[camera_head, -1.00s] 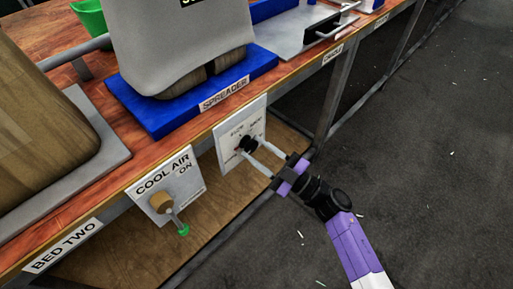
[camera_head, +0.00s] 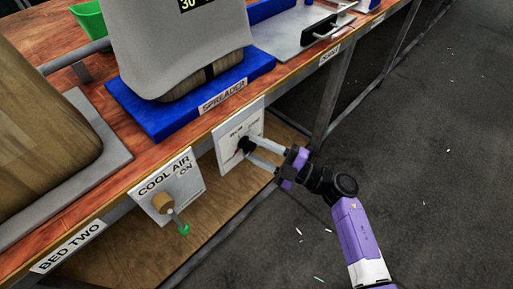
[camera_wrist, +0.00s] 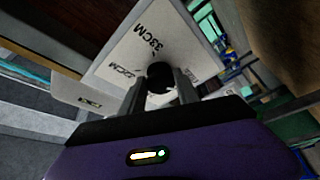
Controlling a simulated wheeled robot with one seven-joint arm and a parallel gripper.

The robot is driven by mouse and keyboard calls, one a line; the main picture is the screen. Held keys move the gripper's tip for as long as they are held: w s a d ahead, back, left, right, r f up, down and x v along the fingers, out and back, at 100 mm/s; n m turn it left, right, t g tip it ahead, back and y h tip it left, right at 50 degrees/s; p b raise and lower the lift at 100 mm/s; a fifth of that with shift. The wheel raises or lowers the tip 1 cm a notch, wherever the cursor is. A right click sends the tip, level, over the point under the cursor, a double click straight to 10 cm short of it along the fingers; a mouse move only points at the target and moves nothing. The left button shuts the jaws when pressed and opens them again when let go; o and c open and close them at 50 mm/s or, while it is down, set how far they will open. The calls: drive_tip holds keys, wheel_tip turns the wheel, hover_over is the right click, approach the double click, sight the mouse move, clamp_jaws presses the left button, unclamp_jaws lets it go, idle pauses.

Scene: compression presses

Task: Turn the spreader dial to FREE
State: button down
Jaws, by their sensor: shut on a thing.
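The spreader dial is a black knob (camera_head: 243,146) on a white plate (camera_head: 229,157) under the bench edge, below the blue spreader base (camera_head: 150,115). My gripper (camera_head: 250,148) is shut on the dial, with its fingers reaching in from the right. In the wrist view the knob (camera_wrist: 159,72) is between my fingertips (camera_wrist: 161,84). The plate there shows 33CM and what looks like 22CM. FREE cannot be read in either view, and the fingers hide part of the plate. Where the dial points is too small to tell.
The COOL AIR plate (camera_head: 152,207) with a tan knob (camera_head: 163,202) and green-tipped lever (camera_head: 183,229) is just left of the dial. A bench leg (camera_head: 327,105) stands to the right behind my gripper. The dark floor (camera_head: 430,150) at right is mostly open.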

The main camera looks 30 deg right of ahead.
drive_tip(key=shift+a, duration=0.1)
drive_tip(key=c, duration=0.9)
unclamp_jaws()
drive_tip(key=shift+v, duration=3.95)
